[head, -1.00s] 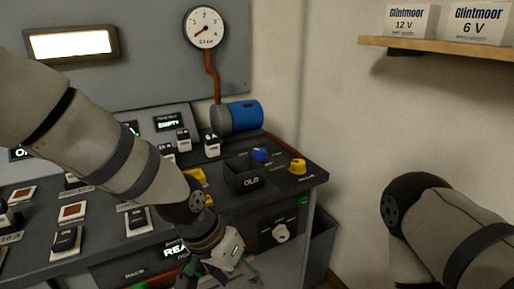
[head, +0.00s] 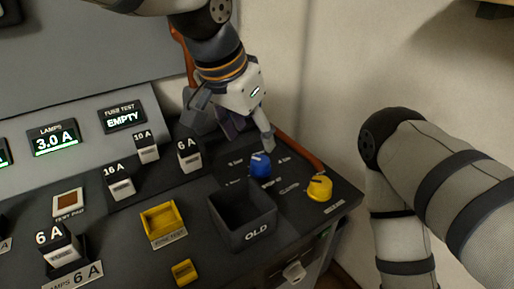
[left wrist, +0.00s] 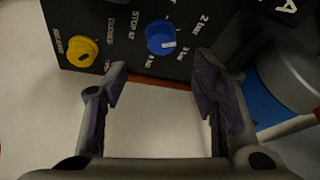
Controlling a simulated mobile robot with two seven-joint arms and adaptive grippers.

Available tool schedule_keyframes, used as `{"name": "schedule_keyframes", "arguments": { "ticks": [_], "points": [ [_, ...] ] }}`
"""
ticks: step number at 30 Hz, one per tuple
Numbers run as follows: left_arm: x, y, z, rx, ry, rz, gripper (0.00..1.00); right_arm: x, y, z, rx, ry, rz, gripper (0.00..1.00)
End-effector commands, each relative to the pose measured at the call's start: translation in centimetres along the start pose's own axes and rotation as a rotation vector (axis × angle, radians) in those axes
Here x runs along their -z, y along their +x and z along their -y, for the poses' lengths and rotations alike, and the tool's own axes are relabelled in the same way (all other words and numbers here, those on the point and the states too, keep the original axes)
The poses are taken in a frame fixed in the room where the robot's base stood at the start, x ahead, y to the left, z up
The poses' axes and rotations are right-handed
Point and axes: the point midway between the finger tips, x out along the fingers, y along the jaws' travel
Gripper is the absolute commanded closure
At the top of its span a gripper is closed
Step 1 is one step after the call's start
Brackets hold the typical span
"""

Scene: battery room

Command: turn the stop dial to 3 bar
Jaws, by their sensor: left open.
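The blue stop dial (head: 260,165) stands on the dark panel near its right back edge. It also shows in the left wrist view (left wrist: 160,38), beside the print STOP AT and marks of 2, 3 and 4 bar. A white line on its top points to the right there; I cannot tell exactly which mark it meets. My left gripper (head: 234,130) is open and empty, just behind the dial. In the left wrist view its fingertips (left wrist: 160,76) are spread, with the dial ahead of the gap, not between them. My right gripper is out of view; only its arm shows.
A yellow knob (head: 320,187) stands close to the right of the dial. The open black OLD box (head: 243,222) is in front of it. Several fuses, including the 6 A one (head: 189,152), stand to the left. An orange-red pipe (head: 303,153) runs behind the dial.

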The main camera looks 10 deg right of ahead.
Motion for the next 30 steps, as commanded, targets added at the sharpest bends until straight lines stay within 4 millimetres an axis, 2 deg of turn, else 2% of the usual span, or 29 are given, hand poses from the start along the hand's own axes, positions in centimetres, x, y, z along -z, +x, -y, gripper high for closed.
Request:
{"name": "schedule_keyframes", "arguments": {
  "ticks": [1,3,9,13,21,27,30],
  "points": [
    [-0.3,2.0,0.0,-0.009,-0.003,0.010,0.47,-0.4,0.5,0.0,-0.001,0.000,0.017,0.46],
    [-0.3,4.0,0.0,-0.008,-0.003,0.010,0.47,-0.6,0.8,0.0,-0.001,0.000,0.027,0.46],
    [-0.3,7.9,0.0,-0.007,-0.004,0.007,0.47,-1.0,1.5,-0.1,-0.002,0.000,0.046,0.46],
    [-0.1,8.9,0.0,-0.004,-0.002,0.003,0.47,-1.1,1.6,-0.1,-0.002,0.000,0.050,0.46],
    [-0.1,8.9,0.1,-0.002,-0.002,0.001,0.47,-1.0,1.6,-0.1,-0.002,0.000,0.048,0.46],
    [-0.1,8.9,0.0,-0.002,-0.002,0.001,0.92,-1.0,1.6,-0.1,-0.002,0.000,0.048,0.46],
    [-0.1,8.9,0.1,-0.002,-0.002,0.002,0.94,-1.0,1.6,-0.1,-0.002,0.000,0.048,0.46]
  ]
}}
